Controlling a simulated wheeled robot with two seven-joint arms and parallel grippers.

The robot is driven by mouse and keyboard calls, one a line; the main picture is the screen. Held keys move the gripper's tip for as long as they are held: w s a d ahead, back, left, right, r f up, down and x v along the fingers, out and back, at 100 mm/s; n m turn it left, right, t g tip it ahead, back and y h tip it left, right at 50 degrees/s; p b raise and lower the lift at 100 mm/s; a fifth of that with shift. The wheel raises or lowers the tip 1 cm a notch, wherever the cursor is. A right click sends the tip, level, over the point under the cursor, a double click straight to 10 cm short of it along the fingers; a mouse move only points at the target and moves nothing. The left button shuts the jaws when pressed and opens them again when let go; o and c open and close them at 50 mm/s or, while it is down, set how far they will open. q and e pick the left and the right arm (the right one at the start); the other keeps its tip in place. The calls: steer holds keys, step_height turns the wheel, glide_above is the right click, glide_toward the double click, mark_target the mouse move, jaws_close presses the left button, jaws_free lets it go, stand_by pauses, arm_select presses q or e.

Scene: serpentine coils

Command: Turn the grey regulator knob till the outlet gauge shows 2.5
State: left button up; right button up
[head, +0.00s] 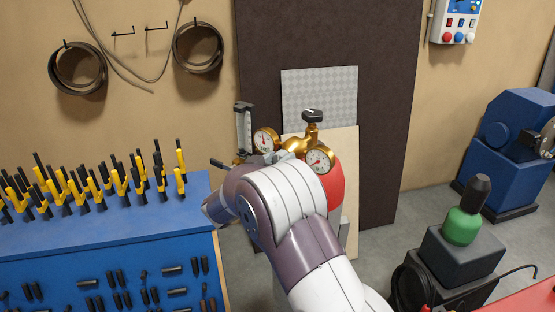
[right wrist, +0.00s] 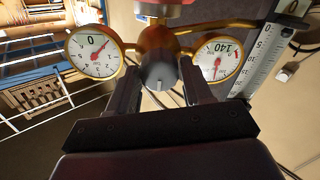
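The grey regulator knob (right wrist: 160,72) shows in the right wrist view, on a brass regulator body (right wrist: 155,38). The two dark fingers of my right gripper (right wrist: 161,80) stand on either side of it; I cannot tell whether they press on it. A white gauge with low numbers (right wrist: 95,51) is left of the knob, its red needle pointing up and right near the 0. A gauge marked 140 (right wrist: 217,61) is at right. In the head view, gauges (head: 266,139) and (head: 319,160) flank the regulator; my right arm hides the knob and gripper. My left gripper is out of view.
A red cylinder (head: 335,186) stands below the regulator, and a clear scaled tube (right wrist: 266,62) stands beside it. A blue bench (head: 120,235) with yellow and black clamps is at left. A dark box with a green bottle (head: 461,227) is at right.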

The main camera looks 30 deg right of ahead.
steer(key=shift+a, duration=0.1)
steer(key=c, duration=0.5)
steer(key=shift+c, duration=0.3)
steer(key=shift+s+d+f+m+h+b, duration=0.1)
steer(key=shift+m+h+b, duration=0.05)
steer(key=shift+m+b, duration=4.2)
steer(key=shift+s+d+m+h+b, duration=0.15)
steer(key=shift+m+b, duration=3.1)
steer(key=shift+b, duration=2.15)
